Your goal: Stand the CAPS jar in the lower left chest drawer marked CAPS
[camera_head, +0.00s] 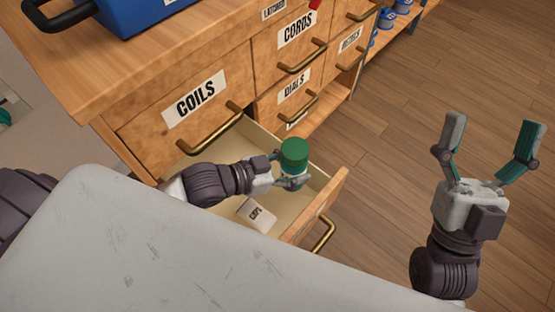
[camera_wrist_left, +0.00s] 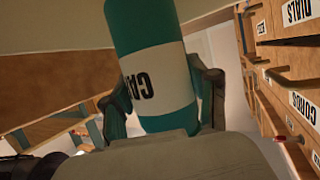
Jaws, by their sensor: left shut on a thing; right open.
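The jar (camera_head: 294,153) has a green lid and body with a white band, and it looks upright in the head view. In the left wrist view the jar (camera_wrist_left: 150,55) shows lettering starting "CA", upside down; the rest is hard to read. My left gripper (camera_head: 284,182) is shut on the jar, with a finger on each side. The lower left drawer (camera_head: 331,196) is pulled open under COILS, and the jar is over or in its front right part. I cannot tell whether the jar touches the drawer floor. My right gripper (camera_head: 486,150) is open and empty, right of the chest.
A small white labelled item (camera_head: 256,214) lies in the drawer, left of the jar. The COILS drawer (camera_head: 190,108) above is shut. A blue container (camera_head: 140,12) stands on the chest top. Open wooden floor (camera_head: 390,150) lies between the drawer and my right gripper.

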